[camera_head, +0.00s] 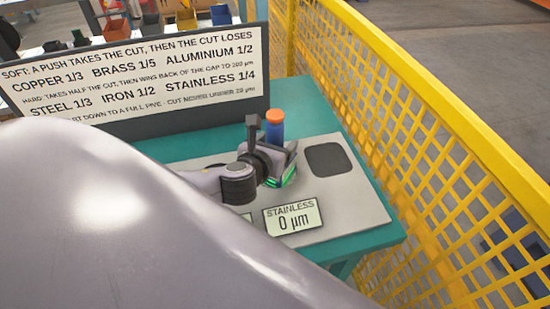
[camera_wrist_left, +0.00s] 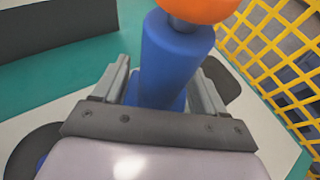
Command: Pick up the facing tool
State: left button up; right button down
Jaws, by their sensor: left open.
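The facing tool appears to be the blue cylinder with an orange top (camera_head: 275,128), upright on the grey plate of the teal table. It also shows in the left wrist view, its blue body (camera_wrist_left: 172,65) standing between my two fingers. My left gripper (camera_head: 283,160) is open at the tool, its fingers on either side of the blue body. Whether the fingers touch it cannot be told. The tool's lower part is hidden behind the gripper. My right gripper is not in view.
A sign board (camera_head: 130,75) with cut rules stands at the table's back left. A label reading STAINLESS 0 µm (camera_head: 292,217) and a dark square pad (camera_head: 328,159) are on the grey plate (camera_head: 350,208). A yellow mesh fence (camera_head: 430,130) runs close along the right side.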

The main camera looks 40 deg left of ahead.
pick_arm(q)
jog(key=shift+w+a+f, duration=0.2)
jog(key=shift+w+f, duration=0.05)
jog(key=shift+w, duration=0.4)
grip_shut()
jog(key=shift+w+r, duration=0.1)
jog(key=shift+r, duration=0.15)
